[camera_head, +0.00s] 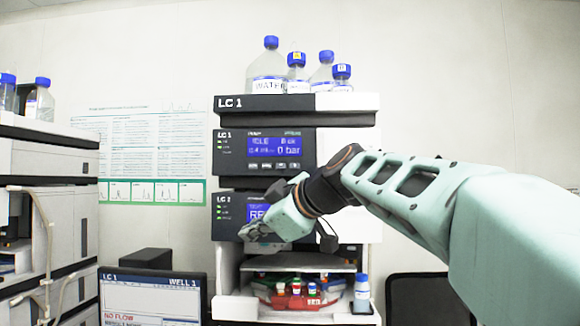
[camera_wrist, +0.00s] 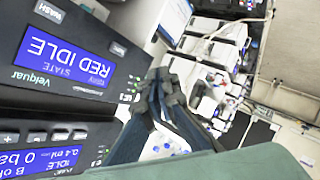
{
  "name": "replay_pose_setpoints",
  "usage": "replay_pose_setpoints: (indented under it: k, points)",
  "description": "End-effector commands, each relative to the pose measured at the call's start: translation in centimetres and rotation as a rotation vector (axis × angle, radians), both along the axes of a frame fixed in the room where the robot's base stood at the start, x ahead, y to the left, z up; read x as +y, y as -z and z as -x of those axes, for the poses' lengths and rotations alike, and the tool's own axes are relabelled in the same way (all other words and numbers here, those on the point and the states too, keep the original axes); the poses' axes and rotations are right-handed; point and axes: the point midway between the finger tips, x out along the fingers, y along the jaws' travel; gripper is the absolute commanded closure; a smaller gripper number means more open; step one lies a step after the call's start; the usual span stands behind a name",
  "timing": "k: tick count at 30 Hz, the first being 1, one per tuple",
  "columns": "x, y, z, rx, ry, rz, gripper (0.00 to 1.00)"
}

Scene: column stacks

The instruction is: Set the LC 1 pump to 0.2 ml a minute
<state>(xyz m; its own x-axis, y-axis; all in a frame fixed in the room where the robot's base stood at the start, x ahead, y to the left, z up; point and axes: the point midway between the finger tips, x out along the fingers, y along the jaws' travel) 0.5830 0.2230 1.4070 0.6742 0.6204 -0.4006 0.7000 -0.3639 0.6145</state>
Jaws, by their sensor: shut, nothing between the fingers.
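The LC 1 pump (camera_head: 305,135) is the upper dark-fronted module in the stack. Its blue display (camera_head: 274,147) reads IDLE, 0.4 ml and 0 bar, with a row of small buttons (camera_head: 273,166) below. In the wrist view, the pump's display (camera_wrist: 40,160) appears turned over at the lower left, with some buttons (camera_wrist: 38,137) beside it. My gripper (camera_head: 250,234) is shut and empty, in front of the module below the pump. It partly hides that module's display. In the wrist view, the closed fingertips (camera_wrist: 161,84) are right of the panels, seemingly apart from the buttons.
The lower module's display (camera_wrist: 66,66) reads RED IDLE. Bottles (camera_head: 268,72) stand on top of the stack. A tray of coloured-cap vials (camera_head: 297,289) sits low in it. A monitor (camera_head: 155,300) showing NO FLOW stands at the lower left. Another stack (camera_head: 45,165) is at the left.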

Motion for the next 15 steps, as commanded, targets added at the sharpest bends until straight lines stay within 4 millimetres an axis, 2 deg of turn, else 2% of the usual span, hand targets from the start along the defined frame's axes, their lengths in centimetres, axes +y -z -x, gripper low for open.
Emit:
replay_pose_setpoints:
  k: [1,3,9,12,15]
  points:
    - [-1.0,-2.2,-0.1,-0.044,-0.001,-0.028,1.00]
    - [-1.7,-4.9,0.1,-0.104,-0.014,-0.060,1.00]
    - [-3.5,-10.9,0.8,-0.251,-0.033,-0.122,1.00]
    - [-4.0,-12.7,1.2,-0.297,-0.039,-0.137,1.00]
    - [-4.3,-13.7,1.4,-0.322,-0.041,-0.145,1.00]
